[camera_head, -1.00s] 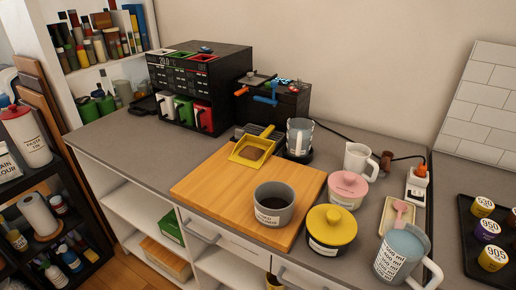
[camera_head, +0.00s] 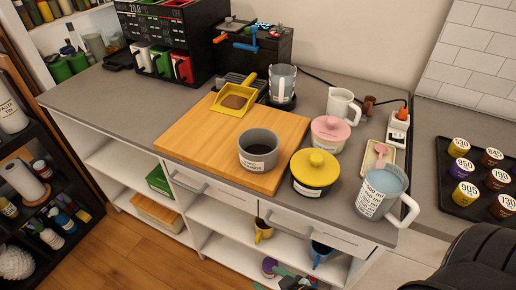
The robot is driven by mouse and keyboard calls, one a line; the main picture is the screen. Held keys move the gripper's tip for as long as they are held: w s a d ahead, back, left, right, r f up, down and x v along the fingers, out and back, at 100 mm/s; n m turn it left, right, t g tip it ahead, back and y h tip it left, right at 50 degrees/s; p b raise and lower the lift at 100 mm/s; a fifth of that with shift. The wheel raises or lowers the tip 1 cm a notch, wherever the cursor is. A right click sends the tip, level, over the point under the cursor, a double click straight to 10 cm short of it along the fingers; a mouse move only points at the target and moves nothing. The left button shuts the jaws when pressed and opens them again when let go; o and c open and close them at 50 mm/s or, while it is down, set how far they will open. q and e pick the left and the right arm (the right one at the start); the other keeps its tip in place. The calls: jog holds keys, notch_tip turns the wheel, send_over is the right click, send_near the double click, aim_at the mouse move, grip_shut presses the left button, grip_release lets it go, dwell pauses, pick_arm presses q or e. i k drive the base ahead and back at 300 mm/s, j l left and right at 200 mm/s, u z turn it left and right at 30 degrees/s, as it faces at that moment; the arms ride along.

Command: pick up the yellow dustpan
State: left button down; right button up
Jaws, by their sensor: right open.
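The yellow dustpan (camera_head: 237,103) lies at the back edge of the wooden board (camera_head: 190,133), with a brown patch inside its pan. Its short handle points back toward a dark slotted tray. My right gripper (camera_head: 470,262) shows only as a black ribbed shape at the lower right corner, far from the dustpan; its fingertips are not clearly seen. It is open and touches nothing visible. My left gripper is not in view.
A grey pot (camera_head: 258,150) stands on the board's front right. A yellow-lidded pot (camera_head: 315,172), pink-lidded pot (camera_head: 331,133), glass cup (camera_head: 283,85), white mug (camera_head: 342,106) and measuring jug (camera_head: 383,192) crowd the right. The counter (camera_head: 100,95) is clear at left.

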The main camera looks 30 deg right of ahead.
aim_at(241, 91)
jog(key=z, duration=0.3)
jog(key=i+j+z, duration=0.1)
jog(key=j+z, duration=0.2)
jog(key=z, duration=0.2)
jog(key=j+z, duration=0.3)
jog(key=z, duration=0.2)
jog(key=j+z, duration=0.4)
jog(key=j, duration=0.5)
